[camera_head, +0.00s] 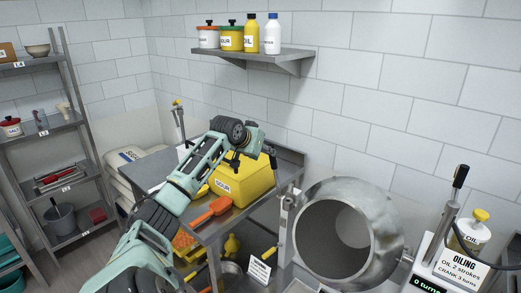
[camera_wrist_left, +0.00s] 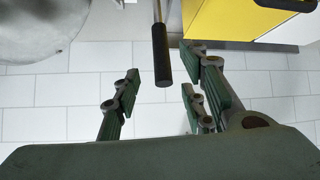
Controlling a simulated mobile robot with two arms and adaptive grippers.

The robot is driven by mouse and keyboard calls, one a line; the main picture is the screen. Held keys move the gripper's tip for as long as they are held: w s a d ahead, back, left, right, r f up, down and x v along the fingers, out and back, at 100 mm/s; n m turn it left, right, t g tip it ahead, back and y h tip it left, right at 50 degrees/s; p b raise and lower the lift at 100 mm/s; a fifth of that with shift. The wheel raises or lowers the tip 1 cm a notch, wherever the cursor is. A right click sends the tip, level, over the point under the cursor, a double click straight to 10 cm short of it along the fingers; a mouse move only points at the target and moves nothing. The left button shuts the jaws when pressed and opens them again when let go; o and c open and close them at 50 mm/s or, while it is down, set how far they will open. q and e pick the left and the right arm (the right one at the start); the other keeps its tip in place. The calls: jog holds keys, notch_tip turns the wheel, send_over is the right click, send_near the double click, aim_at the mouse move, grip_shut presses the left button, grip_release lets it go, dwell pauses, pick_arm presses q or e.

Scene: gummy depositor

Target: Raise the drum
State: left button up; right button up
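The drum (camera_head: 390,215) is a rounded grey metal bowl, tilted with its open mouth toward me, at the lower middle right in the head view. Part of its grey body (camera_wrist_left: 40,28) also shows in the left wrist view. A thin metal lever with a black handle (camera_head: 272,156) stands at the drum's left side. My left gripper (camera_head: 254,154) is beside the top of this lever. In the left wrist view it is open, with the black handle (camera_wrist_left: 162,66) between its fingers (camera_wrist_left: 160,100) and apart from both. My right gripper is out of view.
A yellow sour bin (camera_head: 250,180) and an orange scoop (camera_head: 212,211) are on the metal table behind my left arm. An oiling station with a black pump lever (camera_head: 457,190) and an oil bottle (camera_head: 474,232) stands right. A wall shelf (camera_head: 255,55) holds several containers.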

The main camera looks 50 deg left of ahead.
pick_arm(q)
jog(key=shift+v, duration=1.2)
jog(key=shift+f, duration=0.1)
